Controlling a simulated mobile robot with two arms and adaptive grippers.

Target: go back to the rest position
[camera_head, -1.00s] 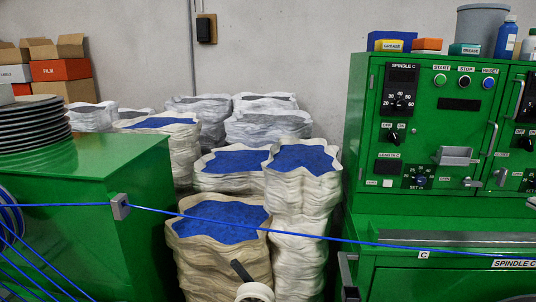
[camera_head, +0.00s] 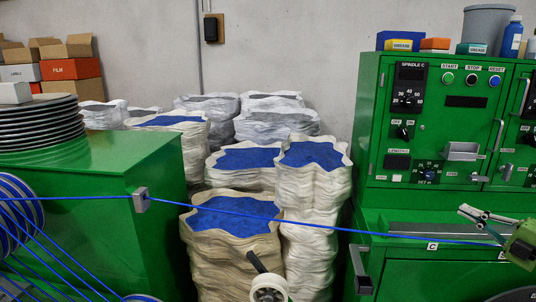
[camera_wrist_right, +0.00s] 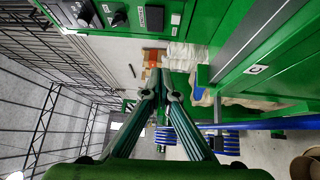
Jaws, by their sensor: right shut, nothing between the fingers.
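My right gripper (camera_head: 466,212) is at the right edge of the head view, in front of the green machine, with its fingertips pointing left. In the right wrist view its two dark green fingers (camera_wrist_right: 158,84) meet at the tips, shut with nothing between them. The blue cable (camera_head: 290,222) runs from the left edge through a grey guide block (camera_head: 141,200) to the machine front, passing just below the right gripper's fingers. It also shows in the right wrist view (camera_wrist_right: 270,124), to the right of the fingers and apart from them. My left gripper is not in view.
A green machine with knobs and labels (camera_head: 440,125) stands at the right. A green cabinet (camera_head: 110,175) with stacked black discs (camera_head: 40,122) stands at the left. Sacks of blue granules (camera_head: 235,217) fill the space between. A white roller (camera_head: 268,289) is at the bottom.

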